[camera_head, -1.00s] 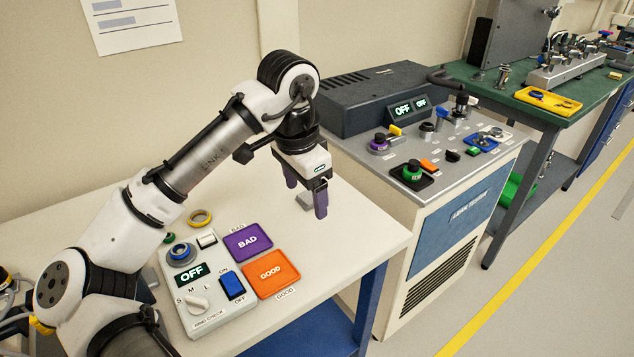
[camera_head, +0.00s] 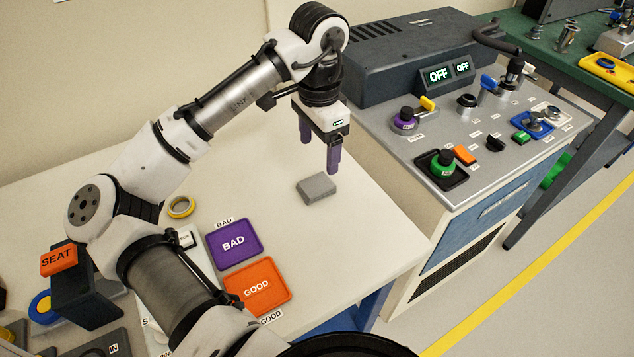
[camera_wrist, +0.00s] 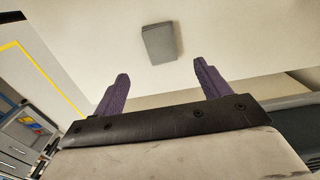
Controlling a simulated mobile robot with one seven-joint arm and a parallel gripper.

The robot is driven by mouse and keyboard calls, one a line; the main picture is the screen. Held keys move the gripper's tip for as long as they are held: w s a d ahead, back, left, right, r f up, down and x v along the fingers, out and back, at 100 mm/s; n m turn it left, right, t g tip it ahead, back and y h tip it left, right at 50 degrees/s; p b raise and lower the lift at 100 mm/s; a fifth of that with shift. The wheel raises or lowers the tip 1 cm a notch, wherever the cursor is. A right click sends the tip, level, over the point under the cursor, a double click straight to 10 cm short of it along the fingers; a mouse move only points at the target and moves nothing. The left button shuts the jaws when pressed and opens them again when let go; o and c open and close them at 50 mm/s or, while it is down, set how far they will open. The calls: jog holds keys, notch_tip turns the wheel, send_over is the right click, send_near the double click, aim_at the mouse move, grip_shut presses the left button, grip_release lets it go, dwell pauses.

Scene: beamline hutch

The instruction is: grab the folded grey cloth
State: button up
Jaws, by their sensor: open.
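The folded grey cloth (camera_head: 317,188) lies flat on the white table, right of its middle, as a small grey block. In the wrist view the cloth (camera_wrist: 158,44) shows ahead of the fingertips, between their two lines and apart from them. My gripper (camera_head: 320,168) has two purple fingers pointing down and hangs above the table just behind the cloth. The wrist view shows my gripper (camera_wrist: 160,72) open, with nothing between its fingers.
A purple BAD tray (camera_head: 234,243) and an orange GOOD tray (camera_head: 257,287) lie left of the cloth. A yellow ring (camera_head: 181,207) lies behind them. A grey control console (camera_head: 460,130) stands right of the table. The tabletop around the cloth is clear.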

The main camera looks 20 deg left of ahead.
send_over(316, 184)
jog(key=f, duration=0.4)
jog(key=shift+d+f, duration=0.1)
jog(key=shift+d, duration=0.1)
jog(key=shift+a+f+p, duration=0.2)
jog(key=shift+f+p, duration=0.3)
jog(key=shift+f, duration=2.1)
jog(key=c, duration=1)
jog(key=shift+r, duration=0.1)
